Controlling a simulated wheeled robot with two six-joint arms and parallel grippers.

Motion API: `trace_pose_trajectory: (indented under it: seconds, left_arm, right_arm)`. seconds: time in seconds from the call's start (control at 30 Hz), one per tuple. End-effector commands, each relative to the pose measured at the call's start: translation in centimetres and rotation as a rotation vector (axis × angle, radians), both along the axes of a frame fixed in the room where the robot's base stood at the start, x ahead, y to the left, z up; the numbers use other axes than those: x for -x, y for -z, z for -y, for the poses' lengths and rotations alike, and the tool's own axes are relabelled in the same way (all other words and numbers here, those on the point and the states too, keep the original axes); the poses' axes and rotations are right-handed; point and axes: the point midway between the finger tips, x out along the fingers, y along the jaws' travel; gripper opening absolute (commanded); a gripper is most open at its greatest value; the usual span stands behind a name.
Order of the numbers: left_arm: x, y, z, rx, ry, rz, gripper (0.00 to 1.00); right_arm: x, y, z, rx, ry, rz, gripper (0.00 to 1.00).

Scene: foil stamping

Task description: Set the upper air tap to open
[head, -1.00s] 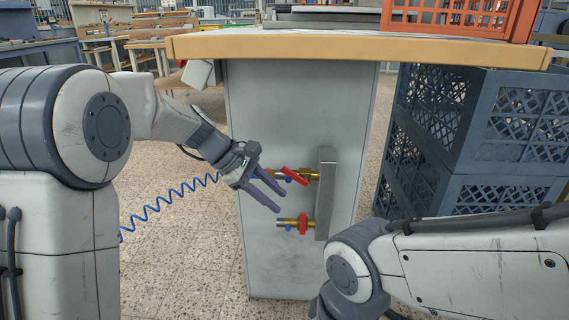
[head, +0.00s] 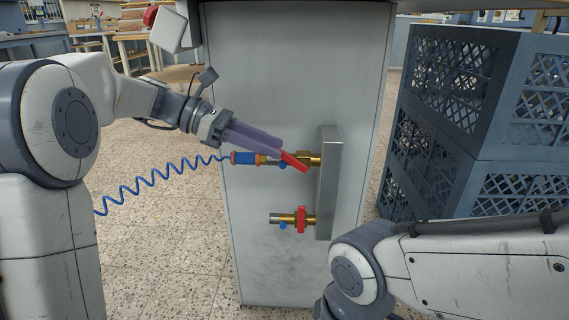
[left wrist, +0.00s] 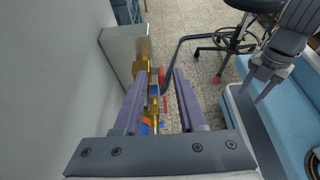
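The upper air tap (head: 314,160) is a brass valve on the left of a grey metal manifold block (head: 328,190). Its red lever (head: 294,161) is slanted across the pipe line. A blue coiled hose (head: 165,178) joins it through a blue and orange coupling (head: 246,158). My left gripper (head: 278,149) is at the red lever, its fingertips just above or beside it; contact cannot be told. In the left wrist view its fingers (left wrist: 157,85) are apart, with brass fittings (left wrist: 142,66) showing between them. My right gripper (left wrist: 258,90) shows open and empty in the left wrist view.
A lower tap (head: 301,220) with a red handle sits below on the same block. The grey cabinet side (head: 280,80) stands behind the taps. Blue lattice crates (head: 450,90) are stacked at right. A grey box with a red button (head: 168,27) is at upper left.

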Motion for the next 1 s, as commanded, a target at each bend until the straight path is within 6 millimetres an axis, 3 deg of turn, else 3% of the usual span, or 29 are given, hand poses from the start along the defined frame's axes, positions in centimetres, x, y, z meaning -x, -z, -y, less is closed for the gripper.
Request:
trace_pose_trajectory:
  seconds: [0.03,0.2,0.53,0.57,0.6,0.67,0.87,1.0]
  left_arm:
    - [0.1,0.8,0.8,0.0,0.004,0.001,0.4]
    - [0.0,1.1,2.5,0.001,0.004,0.001,0.4]
    - [0.0,1.0,3.0,0.0,0.004,0.001,0.4]
    - [0.0,1.1,3.0,0.0,0.004,0.0,0.36]
    - [0.0,1.1,3.0,0.0,0.004,0.0,0.21]
    - [0.0,1.1,3.0,0.0,0.004,0.0,0.0]
    - [0.0,1.0,3.0,0.002,0.005,-0.001,0.0]
    - [0.0,0.9,2.9,0.046,0.009,-0.009,0.0]
  right_arm:
    - [0.0,1.0,0.0,0.0,0.0,0.0,0.5]
    - [0.0,1.8,0.0,0.0,0.0,0.0,0.5]
    - [0.0,1.9,0.0,0.0,0.0,0.0,0.5]
    - [0.0,1.9,0.0,0.0,0.0,0.0,0.5]
    - [0.0,1.9,0.0,0.0,0.0,0.0,0.5]
    - [0.0,1.9,0.0,0.0,0.0,0.0,0.5]
    - [0.0,1.7,0.0,0.0,0.0,0.0,0.5]
    - [0.0,0.2,0.0,0.0,0.0,0.0,0.5]
